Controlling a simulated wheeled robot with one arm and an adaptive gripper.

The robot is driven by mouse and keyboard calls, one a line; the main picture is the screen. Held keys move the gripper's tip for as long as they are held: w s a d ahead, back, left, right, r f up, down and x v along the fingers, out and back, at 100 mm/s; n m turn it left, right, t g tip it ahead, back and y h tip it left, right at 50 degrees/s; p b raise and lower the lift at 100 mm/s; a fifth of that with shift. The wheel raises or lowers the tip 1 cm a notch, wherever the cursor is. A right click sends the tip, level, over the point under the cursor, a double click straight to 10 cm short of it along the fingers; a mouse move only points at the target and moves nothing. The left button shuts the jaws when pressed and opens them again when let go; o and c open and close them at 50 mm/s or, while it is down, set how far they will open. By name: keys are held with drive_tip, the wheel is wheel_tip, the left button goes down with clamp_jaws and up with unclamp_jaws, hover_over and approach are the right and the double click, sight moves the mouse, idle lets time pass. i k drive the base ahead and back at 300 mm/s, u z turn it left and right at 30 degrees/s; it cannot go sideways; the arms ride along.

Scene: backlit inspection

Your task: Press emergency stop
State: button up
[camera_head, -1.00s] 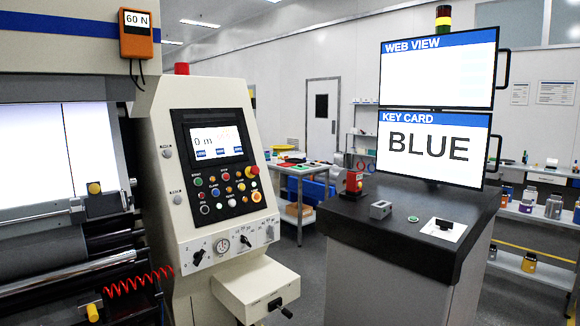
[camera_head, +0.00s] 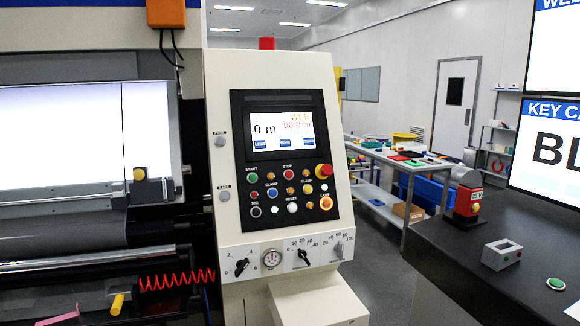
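The cream control panel (camera_head: 219,108) stands at the centre of the head view. My gripper is not in view.
Below the buttons are several dials and a protruding cream box (camera_head: 318,303). The machine with rollers and a coiled red hose (camera_head: 177,281) is at left. A dark desk (camera_head: 440,265) with a red device (camera_head: 467,198) is at right. Open floor shows between panel and desk.

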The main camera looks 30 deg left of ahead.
sight(326, 169)
drive_tip(key=u, duration=0.8)
drive_tip(key=i, duration=0.85)
drive_tip(key=u, duration=0.85)
